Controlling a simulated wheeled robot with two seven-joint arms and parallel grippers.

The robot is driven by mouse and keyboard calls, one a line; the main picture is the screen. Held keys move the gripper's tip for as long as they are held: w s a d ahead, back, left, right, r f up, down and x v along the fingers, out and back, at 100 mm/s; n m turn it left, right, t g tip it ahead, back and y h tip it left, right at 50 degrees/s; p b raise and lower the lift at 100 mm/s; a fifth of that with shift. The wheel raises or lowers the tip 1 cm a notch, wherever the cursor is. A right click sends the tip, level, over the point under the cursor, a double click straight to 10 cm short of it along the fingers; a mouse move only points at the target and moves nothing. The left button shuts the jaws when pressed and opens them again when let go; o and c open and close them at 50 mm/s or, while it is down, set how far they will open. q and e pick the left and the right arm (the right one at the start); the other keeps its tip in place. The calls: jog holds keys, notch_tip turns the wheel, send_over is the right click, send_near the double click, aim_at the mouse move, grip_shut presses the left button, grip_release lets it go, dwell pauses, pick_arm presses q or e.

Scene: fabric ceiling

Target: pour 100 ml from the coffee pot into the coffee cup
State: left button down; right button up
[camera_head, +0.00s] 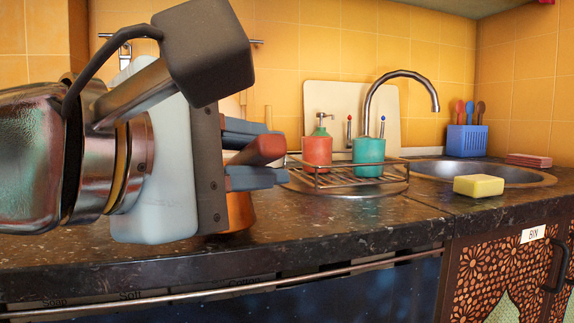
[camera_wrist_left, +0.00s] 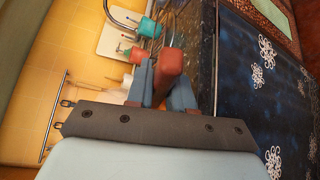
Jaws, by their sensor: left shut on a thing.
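My left gripper (camera_head: 262,152) reaches in from the left above the counter, its blue-grey fingers shut on a reddish-brown handle (camera_head: 258,150). The same handle shows between the fingers in the left wrist view (camera_wrist_left: 170,68). A copper-coloured body (camera_head: 240,213), seemingly the coffee pot, shows below the fingers, mostly hidden behind the gripper. I cannot tell whether it touches the counter. I cannot make out a clear coffee cup. A pale shape beside the fingers in the wrist view is too hidden to name. My right gripper is not in view.
A sink (camera_head: 520,178), yellow sponge (camera_head: 478,186) and blue utensil holder (camera_head: 466,141) are at the right. The front counter strip (camera_head: 350,225) is clear.

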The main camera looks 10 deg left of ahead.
pick_arm(q)
jog(key=shift+r, duration=0.15)
dwell(0.4)
notch_tip(320, 180, up, 4)
jog(key=p, duration=0.3)
jog(key=shift+p, duration=0.4)
